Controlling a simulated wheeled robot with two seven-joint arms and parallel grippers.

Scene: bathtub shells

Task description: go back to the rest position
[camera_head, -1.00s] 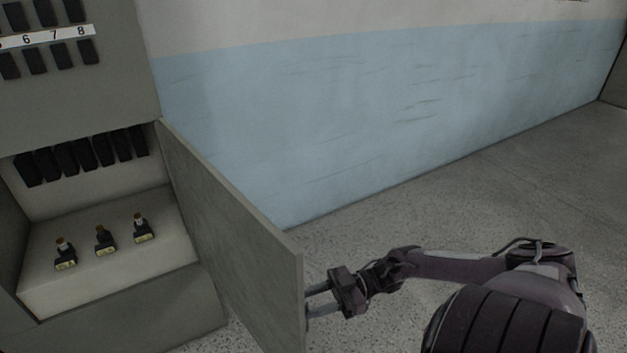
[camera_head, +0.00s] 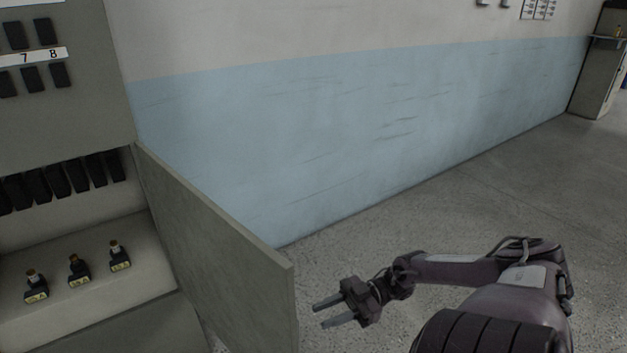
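My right gripper (camera_head: 322,314) is in the lower middle of the head view, just right of the cabinet door's free edge. Its two grey fingers point left and stand apart with nothing between them. My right arm reaches in from the lower right. A gap of floor shows between the fingertips and the door (camera_head: 220,255), which stands open. My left gripper is not in view.
A blue and white wall (camera_head: 300,130) runs behind. The floor (camera_head: 500,200) on the right is clear. A far cabinet (camera_head: 597,75) stands at the upper right.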

